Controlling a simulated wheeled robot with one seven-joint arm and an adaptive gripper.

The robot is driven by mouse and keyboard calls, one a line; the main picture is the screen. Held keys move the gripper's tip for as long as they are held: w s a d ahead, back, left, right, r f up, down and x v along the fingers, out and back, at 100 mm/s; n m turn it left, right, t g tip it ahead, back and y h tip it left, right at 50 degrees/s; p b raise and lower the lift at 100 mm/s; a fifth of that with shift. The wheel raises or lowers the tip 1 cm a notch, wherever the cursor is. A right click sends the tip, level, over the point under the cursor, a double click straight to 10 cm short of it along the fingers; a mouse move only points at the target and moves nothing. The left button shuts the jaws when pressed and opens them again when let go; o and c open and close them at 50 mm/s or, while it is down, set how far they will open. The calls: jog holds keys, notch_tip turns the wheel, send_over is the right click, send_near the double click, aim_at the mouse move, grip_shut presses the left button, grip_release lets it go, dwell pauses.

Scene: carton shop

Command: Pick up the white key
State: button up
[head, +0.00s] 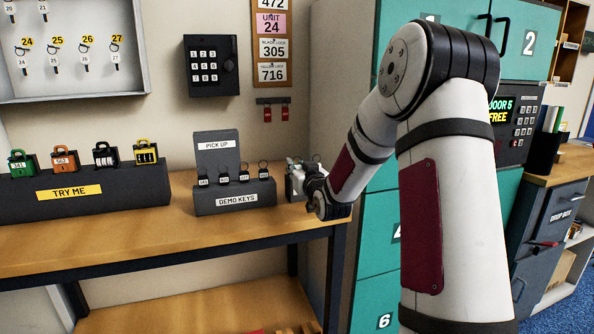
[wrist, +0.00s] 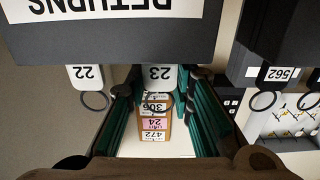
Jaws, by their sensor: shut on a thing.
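The white key (wrist: 159,76), a white tag marked 23 with a dark ring, sits between the two teal-padded fingers of my gripper (wrist: 158,90) in the wrist view. The fingers are shut on it. It is close against the dark block marked RETURNS (wrist: 110,42). In the head view, my gripper (head: 308,178) is at the right end of the workbench, just right of the demo keys stand (head: 235,198). The key cannot be made out there. Another white tag, marked 22 (wrist: 85,73), with a ring hangs left of my gripper in the wrist view.
Several small keys with rings stand in the demo keys stand. A dark tag marked 562 (wrist: 280,74) is at the right in the wrist view. The TRY ME block (head: 120,200) with padlocks is further left. Teal lockers (head: 380,260) stand right of the workbench (head: 120,240).

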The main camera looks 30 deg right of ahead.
jog(key=shift+r, duration=0.6)
notch_tip(320, 180, up, 2)
jog(key=shift+r+p, duration=0.2)
jog(key=shift+p, duration=0.2)
jog(key=s+a+r, duration=0.1)
jog(key=s+a, duration=1)
jog(key=shift+a+r, duration=0.15)
jog(key=shift+a, duration=0.1)
